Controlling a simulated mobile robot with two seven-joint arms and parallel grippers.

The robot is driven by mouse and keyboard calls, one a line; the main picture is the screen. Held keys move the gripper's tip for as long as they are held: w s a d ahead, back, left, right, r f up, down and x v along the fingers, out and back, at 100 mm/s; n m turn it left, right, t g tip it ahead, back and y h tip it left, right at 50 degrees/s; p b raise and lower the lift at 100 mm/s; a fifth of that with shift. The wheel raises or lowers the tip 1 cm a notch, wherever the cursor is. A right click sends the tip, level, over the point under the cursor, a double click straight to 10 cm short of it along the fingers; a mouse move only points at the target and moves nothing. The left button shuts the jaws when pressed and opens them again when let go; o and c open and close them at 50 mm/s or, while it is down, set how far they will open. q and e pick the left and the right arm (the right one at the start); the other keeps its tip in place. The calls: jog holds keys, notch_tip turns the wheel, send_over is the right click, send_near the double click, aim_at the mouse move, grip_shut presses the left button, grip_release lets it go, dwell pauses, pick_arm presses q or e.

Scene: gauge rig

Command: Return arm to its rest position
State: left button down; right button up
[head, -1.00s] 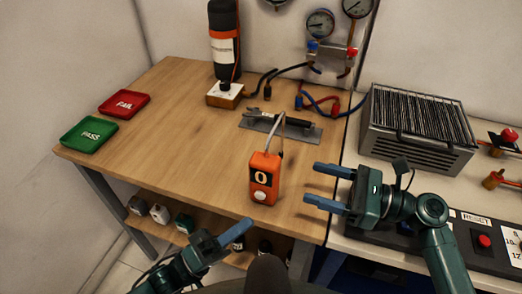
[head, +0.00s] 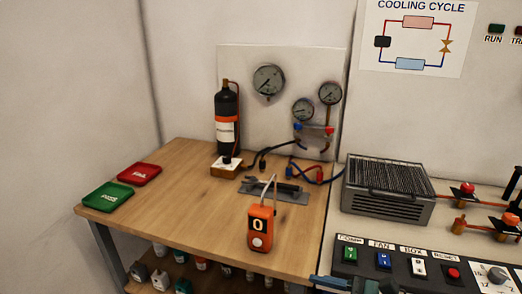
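Only a small part of my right gripper (head: 330,282) shows at the bottom edge, with a blue finger pointing left near the table's front right corner. Its other finger is cut off, so I cannot tell how far it is open. Nothing is seen held in the visible part. My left gripper is out of the head view. An orange handheld device (head: 261,228) showing "0" stands on the wooden table (head: 185,200), with a grey probe rising from its top. It is apart from the visible finger.
A green tray (head: 107,197) and a red tray (head: 139,174) lie at the table's left. A black cylinder (head: 227,120) stands behind. Gauges (head: 269,81), hoses and a grey plate (head: 285,196) are further right. A ribbed metal unit (head: 388,190) and a button panel (head: 400,263) occupy the right bench.

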notch_tip(320, 180, down, 11)
jog(key=s+d+n+t+h+p, duration=0.2)
jog(key=s+n+h, duration=0.1)
jog(key=n+h, duration=0.5)
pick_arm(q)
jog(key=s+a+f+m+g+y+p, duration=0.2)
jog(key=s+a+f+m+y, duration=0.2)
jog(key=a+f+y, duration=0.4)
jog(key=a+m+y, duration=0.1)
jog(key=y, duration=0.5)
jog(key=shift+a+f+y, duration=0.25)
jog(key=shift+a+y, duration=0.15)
pick_arm(e)
jog(key=s+d+f+n+t+h, duration=0.1)
jog(key=s+n+h, duration=0.2)
jog(key=n, duration=1.2)
jog(key=s, duration=0.3)
jog(key=shift+d+t+h, duration=0.25)
jog(key=shift+t+h, duration=0.05)
